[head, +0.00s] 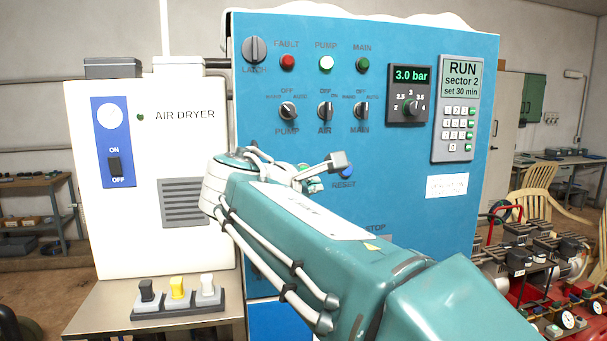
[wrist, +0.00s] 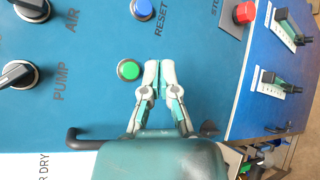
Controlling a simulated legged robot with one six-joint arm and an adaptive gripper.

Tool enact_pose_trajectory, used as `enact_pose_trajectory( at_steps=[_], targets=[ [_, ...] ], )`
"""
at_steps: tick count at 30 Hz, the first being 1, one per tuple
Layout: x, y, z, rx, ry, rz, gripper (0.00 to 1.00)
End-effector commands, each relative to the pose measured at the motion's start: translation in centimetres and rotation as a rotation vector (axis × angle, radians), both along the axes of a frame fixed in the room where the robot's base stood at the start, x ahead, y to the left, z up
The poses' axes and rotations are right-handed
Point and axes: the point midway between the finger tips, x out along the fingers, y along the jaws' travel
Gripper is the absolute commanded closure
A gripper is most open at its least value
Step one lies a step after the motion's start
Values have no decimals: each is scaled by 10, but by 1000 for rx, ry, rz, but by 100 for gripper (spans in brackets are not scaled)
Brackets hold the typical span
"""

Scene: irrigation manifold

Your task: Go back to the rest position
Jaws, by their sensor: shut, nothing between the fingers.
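My gripper (wrist: 158,66) shows in the wrist view with its two fingers together and nothing between them. It is in front of the blue control panel (head: 420,35), with a green button (wrist: 129,70) just left of its fingertips; I cannot tell whether they touch. The blue RESET button (head: 346,172) shows beside the end of the arm, and also in the wrist view (wrist: 142,9).
The air dryer (head: 85,220) stands left of the panel, above a strip of three rockers (head: 178,310). A red stop button (wrist: 243,13) and sliders (wrist: 272,84) are near the gripper. Pipework with gauges (head: 545,250) and a chair (head: 548,205) stand at right.

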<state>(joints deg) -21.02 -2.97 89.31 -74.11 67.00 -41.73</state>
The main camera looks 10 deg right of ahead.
Motion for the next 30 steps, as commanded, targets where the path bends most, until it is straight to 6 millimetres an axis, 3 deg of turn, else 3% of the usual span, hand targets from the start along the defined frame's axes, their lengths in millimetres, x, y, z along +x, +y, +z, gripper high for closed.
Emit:
enact_pose_trajectory(
  at_steps=[5, 8, 13, 17, 24, 30],
  targets=[
    [-2, -1, -2, 10, 1, -2, 100],
    [-15, -11, -18, 99, 5, -15, 100],
    [-70, -37, -84, 462, 9, -105, 100],
    [-121, -43, -141, 775, -9, -224, 100],
    [-210, -26, -236, 1335, -98, -525, 100],
    [-248, -8, -279, 1617, -169, -722, 100]
  ],
)
